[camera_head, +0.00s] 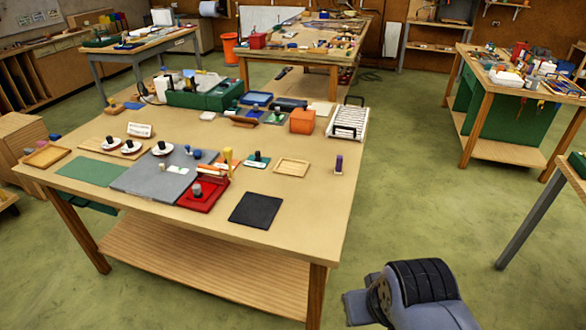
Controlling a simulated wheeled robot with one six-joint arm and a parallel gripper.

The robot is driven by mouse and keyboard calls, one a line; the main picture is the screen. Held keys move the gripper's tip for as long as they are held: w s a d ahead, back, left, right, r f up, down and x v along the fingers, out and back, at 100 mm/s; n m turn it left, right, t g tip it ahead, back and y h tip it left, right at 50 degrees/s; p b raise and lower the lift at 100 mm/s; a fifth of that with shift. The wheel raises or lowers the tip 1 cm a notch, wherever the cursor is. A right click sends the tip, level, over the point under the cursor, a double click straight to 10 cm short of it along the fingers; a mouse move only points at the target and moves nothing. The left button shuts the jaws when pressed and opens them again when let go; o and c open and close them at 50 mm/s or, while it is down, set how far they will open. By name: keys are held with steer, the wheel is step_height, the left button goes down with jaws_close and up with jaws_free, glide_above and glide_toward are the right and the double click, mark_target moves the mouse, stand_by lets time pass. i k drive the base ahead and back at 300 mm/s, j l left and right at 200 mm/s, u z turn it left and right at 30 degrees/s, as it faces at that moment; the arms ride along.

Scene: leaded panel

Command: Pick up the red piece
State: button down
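A red piece (212,199) lies near the front of the wooden table, right of a grey board (140,180). It looks like a flat red tray or plate, with a grey knob (197,190) standing on it. Whether the knob belongs to it or to a separate red part inside is too small to tell. An orange bar and a yellow upright thing (228,155) stand just behind it. A rounded grey and black part of my own arm shows at the lower right, apart from the table. My gripper's fingers do not show.
A black square mat (255,210) lies right of the red piece. A teal piece with a black knob (257,161), a shallow wooden tray (291,168) and a purple upright thing (339,163) are behind it. The table's front right corner is bare.

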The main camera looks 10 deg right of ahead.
mark_target(202, 186)
steer(key=i+j+z, duration=0.1)
steer(key=i+j, duration=0.15)
steer(key=i+j+z, duration=0.15)
steer(key=j, duration=0.3)
steer(key=i+j+z, duration=0.1)
steer(key=i+j, duration=0.25)
steer(key=i+j+z, duration=0.15)
steer(key=j, duration=0.3)
steer(key=i+j+z, duration=0.1)
steer(key=i+j, duration=0.2)
steer(key=j, duration=0.15)
